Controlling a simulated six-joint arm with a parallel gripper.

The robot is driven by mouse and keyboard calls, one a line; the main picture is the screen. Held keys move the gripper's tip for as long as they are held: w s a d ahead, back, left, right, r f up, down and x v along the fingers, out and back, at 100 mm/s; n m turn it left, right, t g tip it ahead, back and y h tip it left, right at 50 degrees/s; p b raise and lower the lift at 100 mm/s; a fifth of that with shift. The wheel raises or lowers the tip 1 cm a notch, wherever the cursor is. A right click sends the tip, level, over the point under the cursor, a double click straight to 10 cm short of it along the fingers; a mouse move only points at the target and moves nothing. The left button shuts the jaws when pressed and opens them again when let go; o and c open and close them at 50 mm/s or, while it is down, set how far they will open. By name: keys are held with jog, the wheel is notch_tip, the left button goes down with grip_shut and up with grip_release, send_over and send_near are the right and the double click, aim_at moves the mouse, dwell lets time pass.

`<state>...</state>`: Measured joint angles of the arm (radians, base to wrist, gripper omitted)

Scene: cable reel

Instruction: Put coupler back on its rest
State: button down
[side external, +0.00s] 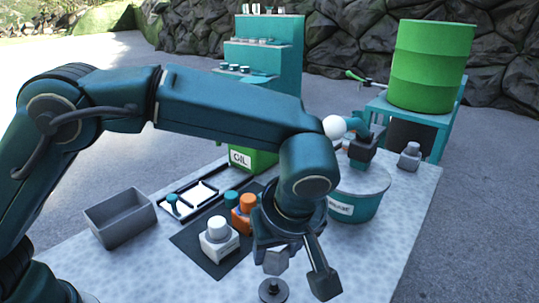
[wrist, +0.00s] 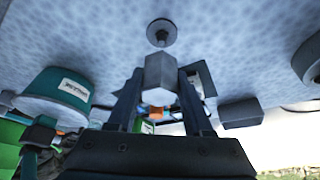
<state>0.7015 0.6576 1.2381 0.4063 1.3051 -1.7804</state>
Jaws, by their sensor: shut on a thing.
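My gripper (side external: 292,266) is low over the front of the table in the side view. It is shut on a grey, faceted coupler (side external: 276,262). In the wrist view the coupler (wrist: 160,72) sits between the two fingers of my gripper (wrist: 160,80). A small round dark disc with a short post in its middle, apparently the rest (side external: 272,291), is on the table just below the coupler in the side view. In the wrist view the rest (wrist: 161,33) shows bare, beyond the coupler's end, with a gap between them. Part of my gripper hides behind the wrist in the side view.
A dark mat (side external: 190,240) with white, orange and teal capped pieces lies left of my gripper. A grey open bin (side external: 122,217) stands farther left. A teal labelled drum (side external: 362,205) stands behind right, with a green can (side external: 252,160) behind. The right front table is clear.

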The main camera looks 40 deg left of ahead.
aim_at(278, 273)
jog(key=shift+f, duration=3.15)
jog(key=shift+c, duration=1.1)
grip_release()
